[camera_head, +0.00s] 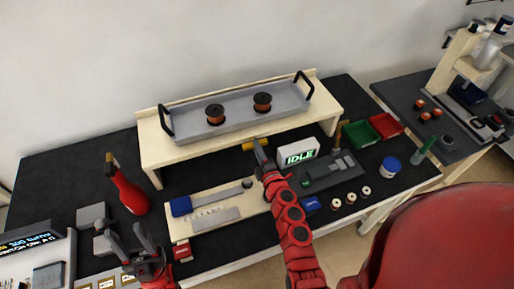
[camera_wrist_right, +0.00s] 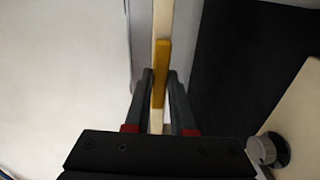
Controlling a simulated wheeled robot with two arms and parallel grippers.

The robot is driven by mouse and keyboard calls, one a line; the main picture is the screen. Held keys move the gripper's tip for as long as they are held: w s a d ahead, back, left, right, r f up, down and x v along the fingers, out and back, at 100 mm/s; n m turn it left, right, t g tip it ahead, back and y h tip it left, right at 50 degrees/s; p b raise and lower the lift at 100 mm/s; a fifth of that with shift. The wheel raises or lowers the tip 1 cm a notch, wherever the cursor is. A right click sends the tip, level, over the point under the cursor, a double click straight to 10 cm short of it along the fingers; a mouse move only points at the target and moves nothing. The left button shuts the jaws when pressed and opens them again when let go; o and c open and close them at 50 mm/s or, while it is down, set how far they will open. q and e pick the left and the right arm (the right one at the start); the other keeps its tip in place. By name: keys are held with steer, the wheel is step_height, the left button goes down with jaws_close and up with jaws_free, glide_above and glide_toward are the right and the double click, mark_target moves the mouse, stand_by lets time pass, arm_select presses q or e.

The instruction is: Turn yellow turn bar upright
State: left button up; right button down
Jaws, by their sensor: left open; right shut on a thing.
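The yellow turn bar (camera_head: 249,146) is at the front edge of the raised beige shelf in the head view, lying roughly sideways along that edge. In the right wrist view the yellow turn bar (camera_wrist_right: 160,55) runs along a beige strip. My right gripper (camera_head: 260,148) is shut on the bar; in the wrist view its two fingers (camera_wrist_right: 160,78) are on either side of it. The bar's right part is partly hidden by the gripper in the head view. My left gripper (camera_head: 125,241) is open and empty, low at the left over the table.
The beige shelf (camera_head: 190,153) carries a grey tray (camera_head: 240,113) with two spools. A white box reading IDLE (camera_head: 298,151) stands close right of my right gripper. Bare black table (camera_head: 60,170) shows at far left.

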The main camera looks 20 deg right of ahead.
steer(key=shift+m+p, duration=0.75)
steer(key=shift+m, duration=7.95)
steer(key=c, duration=0.8)
jaws_free()
steer(key=shift+o, duration=0.2)
steer(key=shift+s, duration=0.1)
steer(key=s+b, duration=0.6)
steer(key=s, duration=1.1)
steer(key=shift+s+d, duration=0.15)
steer(key=shift+d, duration=0.15)
